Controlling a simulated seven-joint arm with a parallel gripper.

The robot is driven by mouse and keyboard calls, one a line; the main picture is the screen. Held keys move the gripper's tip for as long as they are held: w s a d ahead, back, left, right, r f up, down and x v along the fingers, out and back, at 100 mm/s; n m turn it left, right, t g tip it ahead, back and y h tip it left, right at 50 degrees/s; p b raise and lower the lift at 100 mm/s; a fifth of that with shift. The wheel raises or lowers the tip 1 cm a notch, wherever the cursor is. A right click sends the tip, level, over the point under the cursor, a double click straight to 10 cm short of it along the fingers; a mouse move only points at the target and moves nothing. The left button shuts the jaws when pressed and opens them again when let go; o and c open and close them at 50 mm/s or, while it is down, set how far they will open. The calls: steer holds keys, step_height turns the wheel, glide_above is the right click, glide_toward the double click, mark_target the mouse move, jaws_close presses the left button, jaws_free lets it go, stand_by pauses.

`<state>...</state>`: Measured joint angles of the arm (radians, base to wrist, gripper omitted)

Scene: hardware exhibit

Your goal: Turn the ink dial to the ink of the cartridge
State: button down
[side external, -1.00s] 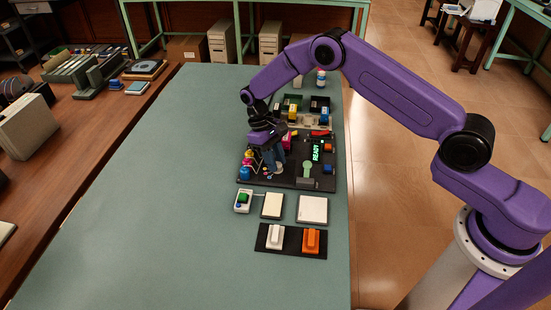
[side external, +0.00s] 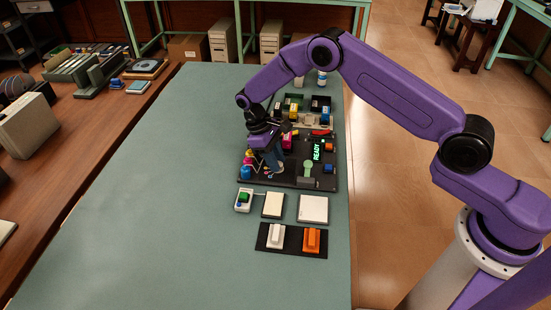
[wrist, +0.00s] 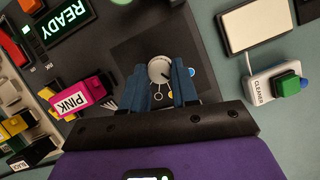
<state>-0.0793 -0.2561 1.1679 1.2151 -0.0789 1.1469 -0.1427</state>
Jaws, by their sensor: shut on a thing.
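The ink dial (wrist: 159,70) is a round pale grey knob on a dark panel. My gripper (wrist: 160,78) has its blue fingers closed on either side of it; it also shows over the panel in the side view (side external: 272,162). A short dark mark on the knob points to the lower right in the wrist view. A blue dot (wrist: 191,72) and a yellow dot (wrist: 170,95) show beside the dial; the fingers may hide other dots.
A lit green READY display (wrist: 66,20) is on the panel. Yellow, blue and other cartridges (side external: 295,115) stand behind it. A CLEANER box with a green button (wrist: 285,86) and pale pads (side external: 313,208) lie in front. The table's left side is clear.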

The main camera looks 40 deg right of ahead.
steer(key=c, duration=0.9)
jaws_free()
steer(key=shift+o, duration=0.2)
steer(key=v, duration=1.7)
steer(key=shift+r, duration=0.25)
steer(key=shift+a, duration=0.1)
